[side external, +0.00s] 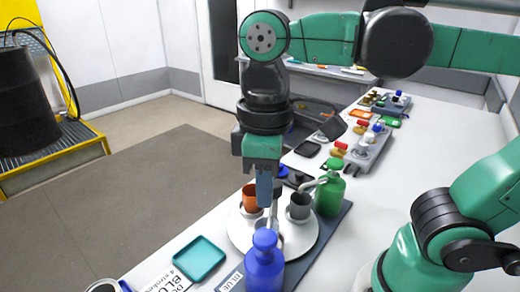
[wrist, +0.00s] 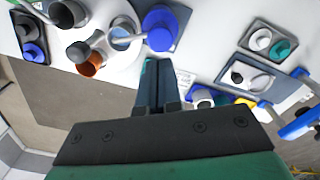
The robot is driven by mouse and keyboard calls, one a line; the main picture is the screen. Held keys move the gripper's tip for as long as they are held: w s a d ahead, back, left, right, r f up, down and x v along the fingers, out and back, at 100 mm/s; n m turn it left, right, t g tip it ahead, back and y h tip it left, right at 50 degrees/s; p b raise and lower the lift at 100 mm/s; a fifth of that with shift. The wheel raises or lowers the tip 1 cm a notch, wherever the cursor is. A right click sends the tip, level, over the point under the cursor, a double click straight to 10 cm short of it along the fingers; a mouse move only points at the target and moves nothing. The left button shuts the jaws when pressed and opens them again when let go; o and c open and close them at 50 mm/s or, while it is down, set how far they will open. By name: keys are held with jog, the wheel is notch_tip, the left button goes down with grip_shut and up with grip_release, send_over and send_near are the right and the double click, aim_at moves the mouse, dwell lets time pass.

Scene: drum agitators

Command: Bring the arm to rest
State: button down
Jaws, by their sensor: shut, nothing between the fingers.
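My gripper (side external: 264,200) hangs with its fingers pointing down over the near part of the white table (side external: 165,235). The fingers are shut and hold nothing; in the wrist view the gripper (wrist: 158,70) shows them side by side. Below and around the fingertips in the side view is a round white plate (side external: 299,249) with an orange cup (side external: 249,197) and a grey cup (side external: 299,206). A blue bottle (side external: 264,268) stands in front and a green bottle (side external: 330,190) behind right. Whether the fingertips touch anything is unclear.
A teal tray (side external: 199,259) lies left of the blue bottle, beside printed labels. Trays with small coloured parts (side external: 363,148) line the table farther back. A dark drum (side external: 24,100) stands on a yellow platform at far left. The floor between is clear.

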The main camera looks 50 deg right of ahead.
jog(key=shift+w+d+f, duration=0.2)
jog(key=shift+f, duration=0.1)
jog(key=w+d+f+m+t, duration=0.5)
jog(key=w+d+m+t, duration=0.1)
jog(key=d+t, duration=0.1)
jog(key=shift+d+f, duration=0.15)
jog(key=shift+d, duration=0.6)
jog(key=c, duration=1.5)
grip_release()
